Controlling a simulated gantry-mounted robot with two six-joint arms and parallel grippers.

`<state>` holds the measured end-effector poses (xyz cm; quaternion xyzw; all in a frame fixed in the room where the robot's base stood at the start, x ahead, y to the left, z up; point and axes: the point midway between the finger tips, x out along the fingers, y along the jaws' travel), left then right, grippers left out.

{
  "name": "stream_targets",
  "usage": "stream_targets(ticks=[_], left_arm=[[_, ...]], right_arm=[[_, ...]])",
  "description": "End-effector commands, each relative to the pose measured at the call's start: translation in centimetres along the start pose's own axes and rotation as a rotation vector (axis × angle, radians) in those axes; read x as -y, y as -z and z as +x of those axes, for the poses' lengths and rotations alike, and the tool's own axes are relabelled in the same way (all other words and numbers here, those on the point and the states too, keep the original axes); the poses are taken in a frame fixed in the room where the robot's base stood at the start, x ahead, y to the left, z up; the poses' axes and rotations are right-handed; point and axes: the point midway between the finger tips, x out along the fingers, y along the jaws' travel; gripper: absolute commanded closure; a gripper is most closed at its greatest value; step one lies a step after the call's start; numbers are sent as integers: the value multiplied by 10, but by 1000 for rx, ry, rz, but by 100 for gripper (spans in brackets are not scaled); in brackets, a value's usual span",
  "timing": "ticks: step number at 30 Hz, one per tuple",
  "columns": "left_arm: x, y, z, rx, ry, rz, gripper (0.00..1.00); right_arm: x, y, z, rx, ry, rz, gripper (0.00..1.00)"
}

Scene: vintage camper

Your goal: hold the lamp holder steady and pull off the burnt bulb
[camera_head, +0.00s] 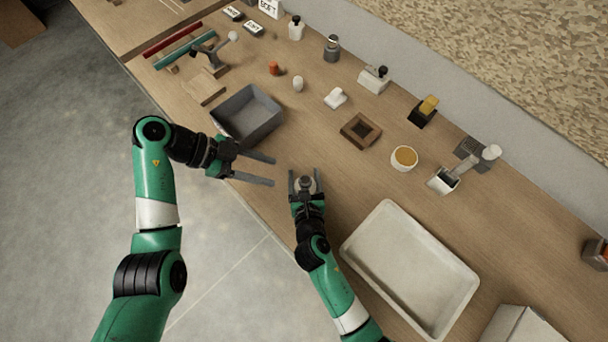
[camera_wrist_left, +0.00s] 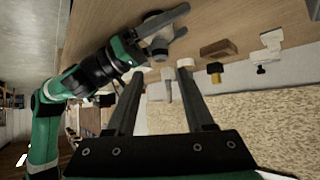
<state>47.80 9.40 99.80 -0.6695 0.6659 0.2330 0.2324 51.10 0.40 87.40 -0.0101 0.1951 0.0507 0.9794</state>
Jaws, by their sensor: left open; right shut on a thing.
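A pale grey round piece, which looks like the lamp holder (camera_head: 305,184), sits between the fingers of my right gripper (camera_head: 305,173), near the table's front edge. My right gripper is shut on it. In the left wrist view the holder (camera_wrist_left: 155,25) shows as a grey body with a darker rounded end (camera_wrist_left: 160,48); I cannot tell whether that end is the burnt bulb. My left gripper (camera_head: 274,171) is open and empty, just left of the holder, with its fingers pointing toward it. Its two fingers also show wide apart in the left wrist view (camera_wrist_left: 160,73).
A grey open bin (camera_head: 270,128) stands just behind my left gripper. A large white tray (camera_head: 386,237) lies to the right. A brown square block (camera_head: 349,134), a cup (camera_head: 397,164) and several small items stand farther back. The wood between holder and block is clear.

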Motion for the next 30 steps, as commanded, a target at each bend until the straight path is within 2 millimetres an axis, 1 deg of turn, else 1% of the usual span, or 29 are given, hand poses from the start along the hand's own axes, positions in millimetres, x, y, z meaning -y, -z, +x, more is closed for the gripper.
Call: stream_targets(ticks=[2,4,7,10,13,15,20,23,30], left_arm=[[1,-1,0,3,3,25,45],[0,-14,5,29,-13,35,45],[4,-22,12,83,-52,59,45],[7,-17,18,131,-100,81,45],[11,-1,20,151,-124,99,45],[13,5,20,152,-122,112,45],[12,5,24,150,-123,112,45],[11,4,32,150,-124,111,45],[5,-2,68,150,-126,110,45]], right_arm=[[0,0,0,0,0,0,94],[0,0,0,0,0,0,94],[0,0,0,0,0,0,94],[0,0,0,0,0,0,94],[0,0,0,0,0,0,94],[0,0,0,0,0,0,94],[0,0,0,0,0,0,94],[0,0,0,0,0,0,94],[0,0,0,0,0,0,94]])
